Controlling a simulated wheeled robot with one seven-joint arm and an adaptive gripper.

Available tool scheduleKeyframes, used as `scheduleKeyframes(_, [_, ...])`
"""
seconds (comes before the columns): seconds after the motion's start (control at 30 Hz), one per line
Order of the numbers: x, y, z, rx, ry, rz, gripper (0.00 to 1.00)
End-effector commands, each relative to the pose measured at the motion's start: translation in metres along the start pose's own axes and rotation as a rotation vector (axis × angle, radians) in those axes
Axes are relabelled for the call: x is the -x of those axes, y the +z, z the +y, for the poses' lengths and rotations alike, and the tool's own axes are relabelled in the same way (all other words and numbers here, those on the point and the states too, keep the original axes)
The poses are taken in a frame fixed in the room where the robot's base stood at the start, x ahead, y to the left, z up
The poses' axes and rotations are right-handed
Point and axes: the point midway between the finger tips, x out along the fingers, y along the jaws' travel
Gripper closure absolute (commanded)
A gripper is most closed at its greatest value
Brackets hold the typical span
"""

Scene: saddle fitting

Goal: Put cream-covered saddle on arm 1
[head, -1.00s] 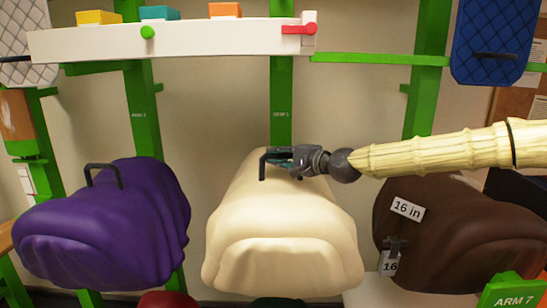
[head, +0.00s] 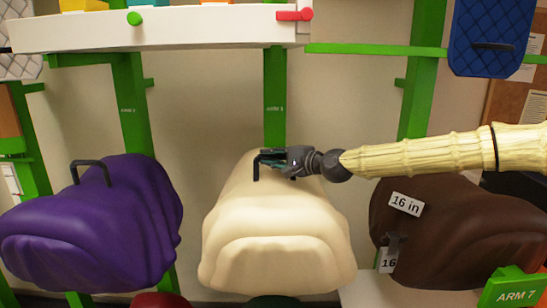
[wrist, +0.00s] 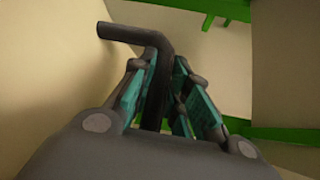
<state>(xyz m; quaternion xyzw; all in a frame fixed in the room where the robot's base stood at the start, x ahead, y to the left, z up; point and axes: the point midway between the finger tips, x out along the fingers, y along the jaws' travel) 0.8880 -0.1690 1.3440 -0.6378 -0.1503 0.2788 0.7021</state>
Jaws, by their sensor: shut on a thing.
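The cream-covered saddle (head: 277,235) is in the middle of the head view, with a black handle (head: 256,166) on its top. My gripper (head: 272,160) reaches in from the right and is shut on that handle. In the wrist view the teal finger pads (wrist: 158,95) close around the black bar (wrist: 130,33), with the cream cover to the left. A green upright (head: 275,100) stands behind the saddle, with a small label too blurred to read surely. What bears the saddle from below is hidden.
A purple-covered saddle (head: 95,225) is at left and a brown saddle (head: 455,240) with "16 in" tags at right, under my arm. A white shelf (head: 150,32) crosses above. A green "ARM 7" piece (head: 515,291) is at lower right. Dark red and green tops show below.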

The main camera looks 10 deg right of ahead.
Motion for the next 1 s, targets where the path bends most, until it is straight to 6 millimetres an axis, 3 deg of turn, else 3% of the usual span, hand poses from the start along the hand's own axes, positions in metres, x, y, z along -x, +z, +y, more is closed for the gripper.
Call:
scheduleKeyframes(0.37, [0.002, -0.002, -0.002, 0.002, -0.005, 0.003, 1.00])
scheduleKeyframes(0.4, [0.002, -0.002, -0.002, 0.002, -0.005, 0.003, 0.76])
scheduleKeyframes(0.5, [0.002, -0.002, -0.002, 0.001, -0.005, 0.003, 0.58])
scheduleKeyframes(0.83, [0.003, -0.002, 0.002, -0.001, 0.000, 0.003, 0.58])
scheduleKeyframes(1.0, [0.015, -0.002, 0.001, -0.001, -0.002, 0.003, 0.58])
